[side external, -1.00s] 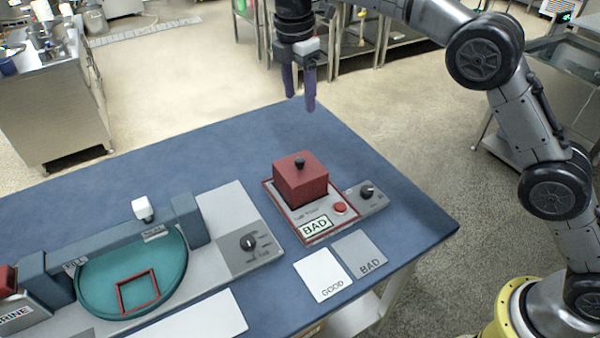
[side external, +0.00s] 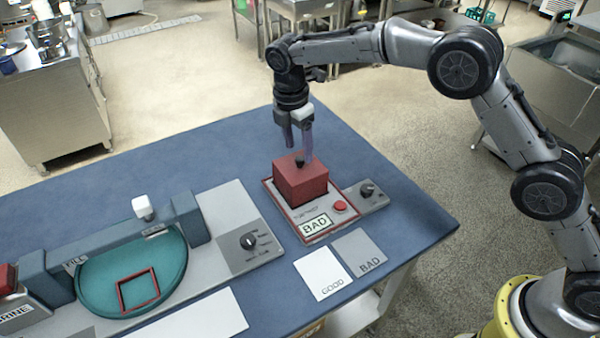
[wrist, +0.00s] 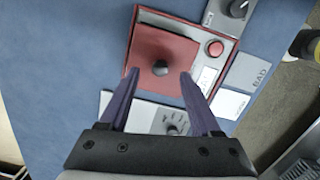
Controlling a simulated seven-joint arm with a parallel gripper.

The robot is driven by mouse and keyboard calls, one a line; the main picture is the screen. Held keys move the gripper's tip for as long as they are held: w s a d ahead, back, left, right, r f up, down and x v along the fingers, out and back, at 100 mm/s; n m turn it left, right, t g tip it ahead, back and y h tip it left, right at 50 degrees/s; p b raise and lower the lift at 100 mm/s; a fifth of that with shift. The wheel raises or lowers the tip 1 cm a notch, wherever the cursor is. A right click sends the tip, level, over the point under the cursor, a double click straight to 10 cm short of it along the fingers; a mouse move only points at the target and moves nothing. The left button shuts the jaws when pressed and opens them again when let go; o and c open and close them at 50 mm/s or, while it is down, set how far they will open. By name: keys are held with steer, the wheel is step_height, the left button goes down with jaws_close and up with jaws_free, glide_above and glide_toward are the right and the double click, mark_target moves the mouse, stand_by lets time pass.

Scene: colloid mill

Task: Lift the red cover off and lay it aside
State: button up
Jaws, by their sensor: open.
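The wrist view shows my gripper (wrist: 158,74) with the fingers apart on either side of the knob. I cannot tell whether the tips are down to knob height.
A red button (side external: 340,206) and a dial box (side external: 369,194) are right of the cover. GOOD (side external: 322,273) and BAD (side external: 359,253) cards lie in front. A teal round tray (side external: 170,285) stands at left. The blue table (side external: 130,155) is clear behind and left.

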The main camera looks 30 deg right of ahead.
mark_target(300, 158)
steer(key=f, duration=0.3)
steer(key=shift+d+f, duration=0.1)
steer(key=shift+d, duration=0.1)
jaws_close()
stand_by(1.3)
